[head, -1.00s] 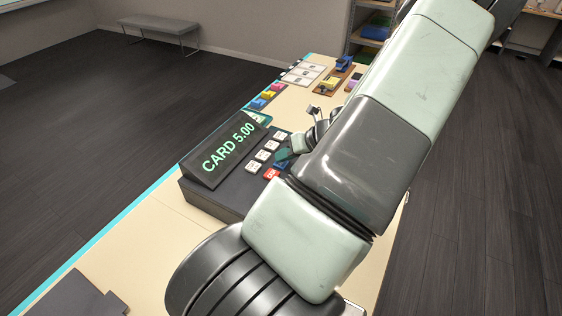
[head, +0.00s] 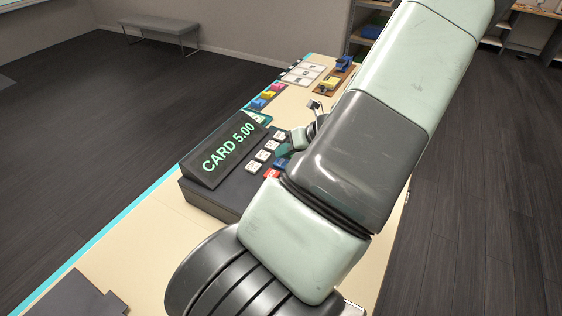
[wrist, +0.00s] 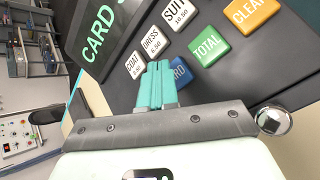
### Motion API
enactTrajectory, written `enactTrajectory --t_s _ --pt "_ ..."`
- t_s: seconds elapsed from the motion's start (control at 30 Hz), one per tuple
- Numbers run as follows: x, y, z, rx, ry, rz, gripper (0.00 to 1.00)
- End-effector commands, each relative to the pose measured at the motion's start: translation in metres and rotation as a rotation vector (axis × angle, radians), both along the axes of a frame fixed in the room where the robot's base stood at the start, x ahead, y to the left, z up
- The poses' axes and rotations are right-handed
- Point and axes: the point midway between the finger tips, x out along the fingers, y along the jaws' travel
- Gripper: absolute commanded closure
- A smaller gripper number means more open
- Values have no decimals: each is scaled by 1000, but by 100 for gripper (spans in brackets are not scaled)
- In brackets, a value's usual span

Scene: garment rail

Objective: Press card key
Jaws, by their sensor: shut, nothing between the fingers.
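The dark cash register shows "CARD 5.00" in green on its display (head: 229,146). Its blue card key (wrist: 181,72) is partly hidden behind my fingers in the wrist view; it also shows in the head view (head: 282,163). My gripper (wrist: 155,66) is shut and empty, its teal fingers side by side over the key panel. The fingertips lie between the card key and the white COAT (wrist: 135,64) and DRESS (wrist: 151,42) keys. Whether they touch a key, I cannot tell. In the head view my arm hides part of the keypad.
A green TOTAL key (wrist: 208,46) and an orange CLEAR key (wrist: 250,15) sit right of the card key. A red key (head: 271,174) shows at the keypad's near side. Coloured blocks (head: 266,97) and white cards (head: 303,73) lie farther along the counter.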

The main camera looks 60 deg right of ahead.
Motion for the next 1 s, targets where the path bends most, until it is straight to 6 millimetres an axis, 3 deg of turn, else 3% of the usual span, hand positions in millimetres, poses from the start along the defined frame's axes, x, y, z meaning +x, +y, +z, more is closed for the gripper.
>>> enactTrajectory --t_s 0.6,1.0 --pt "0 0 48 -2 1 1 100" --pt "0 0 50 0 0 0 100"
